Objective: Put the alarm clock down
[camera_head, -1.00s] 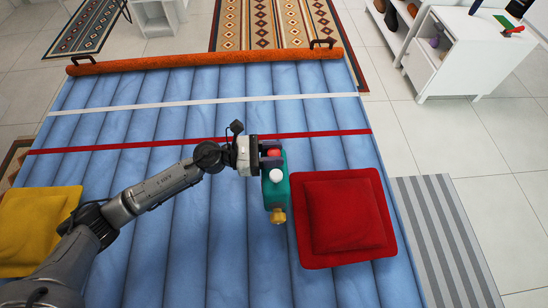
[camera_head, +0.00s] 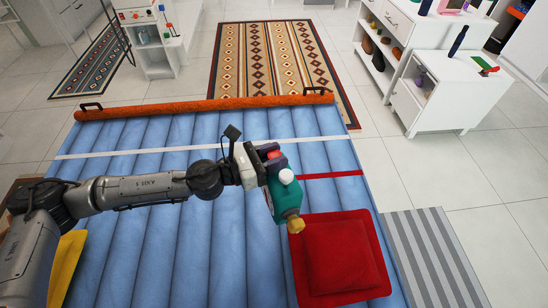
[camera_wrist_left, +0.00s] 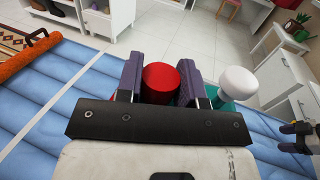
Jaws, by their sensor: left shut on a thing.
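The alarm clock (camera_head: 285,200) is a teal body with a white knob, a red knob and a brass-coloured piece at its lower end. My left gripper (camera_head: 276,160) is shut on its red knob and holds the clock tilted over the blue padded mat. In the left wrist view, the red knob (camera_wrist_left: 161,83) sits between the two dark fingers of the left gripper (camera_wrist_left: 160,85), and the white knob (camera_wrist_left: 237,84) shows to the right. Most of the clock is hidden there behind the gripper.
The blue mat (camera_head: 190,235) has clear room left of the clock. A red cushion (camera_head: 342,258) lies just below and right of it, a yellow cushion (camera_head: 68,265) at left. An orange roll (camera_head: 200,106) with black handles edges the mat's far side. A white cabinet (camera_head: 450,92) stands at right.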

